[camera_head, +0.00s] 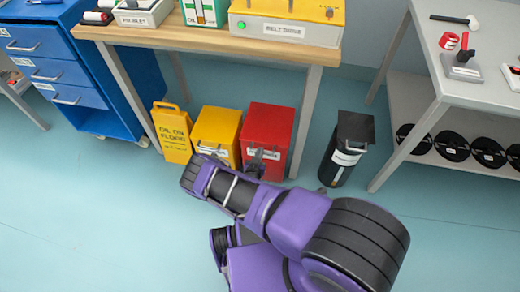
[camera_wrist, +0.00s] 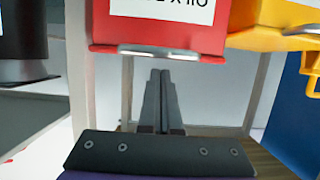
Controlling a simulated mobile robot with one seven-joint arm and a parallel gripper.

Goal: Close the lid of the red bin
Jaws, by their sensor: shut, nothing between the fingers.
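The red bin (camera_head: 269,122) stands on the floor under the wooden bench, to the right of the yellow bin. Its lid looks down and flat across the top; I cannot tell whether a small gap is left. In the wrist view, which is upside down, the red bin's front (camera_wrist: 205,38) shows with part of a white label and a silver handle (camera_wrist: 158,53) along its lid edge. My gripper (camera_head: 256,160) is at the bin's front. In the wrist view my gripper (camera_wrist: 160,73) is shut and empty, its tips close to the handle; contact is unclear.
The yellow bin (camera_head: 217,126) and a yellow floor sign (camera_head: 172,133) stand to the left. A black bin (camera_head: 346,150) stands to the right near a grey table (camera_head: 455,93). The bench (camera_head: 215,38) overhangs the bins. The floor in front is clear.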

